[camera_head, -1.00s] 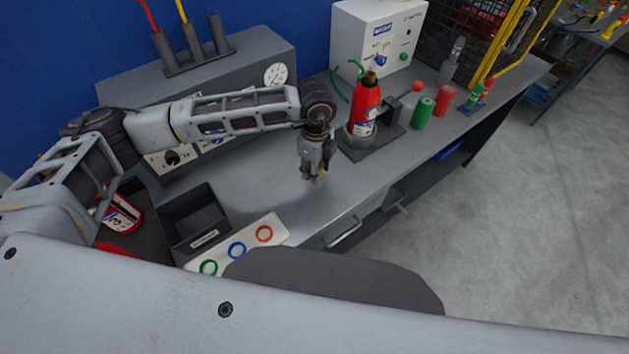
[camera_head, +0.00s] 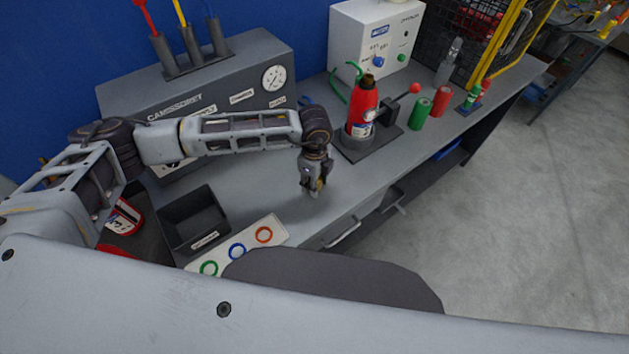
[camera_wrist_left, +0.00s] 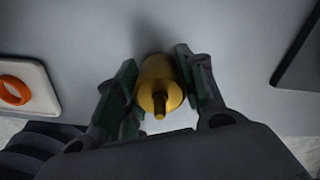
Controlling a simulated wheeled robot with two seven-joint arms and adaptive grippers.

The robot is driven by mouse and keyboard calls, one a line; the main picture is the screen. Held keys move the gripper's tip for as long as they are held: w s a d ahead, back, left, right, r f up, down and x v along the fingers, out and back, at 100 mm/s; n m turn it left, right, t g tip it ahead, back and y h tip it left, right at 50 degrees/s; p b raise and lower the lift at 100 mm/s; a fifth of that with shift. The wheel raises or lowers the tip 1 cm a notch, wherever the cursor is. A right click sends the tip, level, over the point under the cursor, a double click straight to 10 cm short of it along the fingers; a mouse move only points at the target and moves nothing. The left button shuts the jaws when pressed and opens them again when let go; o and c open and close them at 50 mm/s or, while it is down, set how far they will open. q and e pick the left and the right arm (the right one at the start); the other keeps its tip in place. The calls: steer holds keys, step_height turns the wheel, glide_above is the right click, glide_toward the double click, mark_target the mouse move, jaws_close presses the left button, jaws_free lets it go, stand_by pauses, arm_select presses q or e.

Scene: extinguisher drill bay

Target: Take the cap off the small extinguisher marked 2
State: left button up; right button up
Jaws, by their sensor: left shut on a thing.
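A small red extinguisher (camera_head: 362,108) stands upright in a dark holder (camera_head: 371,146) on the bench, a green hose at its top. Its neck looks dark and brassy; I cannot read a number on its label. My left gripper (camera_head: 316,190) is in front and to the left of it, apart from it, above bare bench. It is shut on a brass cap (camera_wrist_left: 158,84), gripped between both fingers in the left wrist view (camera_wrist_left: 155,90), with a narrow stub toward the camera. My right gripper is not in view.
An empty dark bin (camera_head: 190,216) and a white board with coloured rings (camera_head: 272,228) lie left of the gripper. A red-knobbed lever (camera_head: 414,88), a green cylinder (camera_head: 421,114) and a red cylinder (camera_head: 440,101) stand right of the extinguisher. Bench around the gripper is clear.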

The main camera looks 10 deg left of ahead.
arm_select(q)
steer(key=shift+f, duration=0.2)
steer(key=shift+f, duration=0.15)
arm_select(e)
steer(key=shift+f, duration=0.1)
arm_select(q)
steer(key=o, duration=1.1)
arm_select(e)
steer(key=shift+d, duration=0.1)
arm_select(q)
steer(key=shift+r, duration=0.2)
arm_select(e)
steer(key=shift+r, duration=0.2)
arm_select(q)
step_height(320, 180, up, 11)
steer(key=shift+r+b, duration=0.15)
steer(key=shift+b, duration=0.8)
steer(key=shift+r, duration=0.3)
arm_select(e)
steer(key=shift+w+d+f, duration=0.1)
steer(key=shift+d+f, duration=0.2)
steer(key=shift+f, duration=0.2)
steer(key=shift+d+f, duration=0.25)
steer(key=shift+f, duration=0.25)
